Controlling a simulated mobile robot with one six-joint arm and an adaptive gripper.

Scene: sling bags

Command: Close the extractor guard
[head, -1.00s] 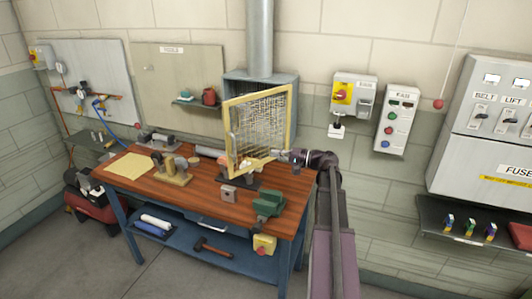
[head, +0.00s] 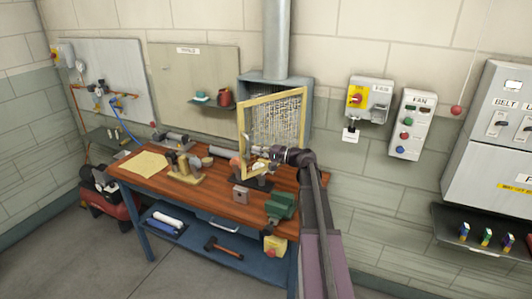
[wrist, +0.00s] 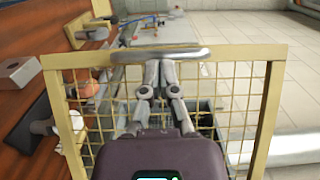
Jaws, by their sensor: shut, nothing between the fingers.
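The extractor guard (head: 242,120) is a yellow-framed wire mesh panel in front of the grey extractor box (head: 308,100). It stands swung out at an angle from the box. In the wrist view the guard's frame (wrist: 240,57) fills the picture, with a silver bar handle (wrist: 190,52) along its far edge. My gripper (head: 256,151) is over the mesh side of the guard, near the handle edge. Its fingers (wrist: 160,66) are shut and empty, with the tips at the handle bar. I cannot tell whether they touch it. The fingers hide part of the bar and mesh.
The wooden workbench (head: 205,205) holds a green vise (head: 281,205), a metal block (head: 240,195), a brass-coloured fixture (head: 184,168) and a yellow sheet (head: 143,164). An isolator switch (head: 370,100) and fan control box (head: 407,125) hang on the right wall.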

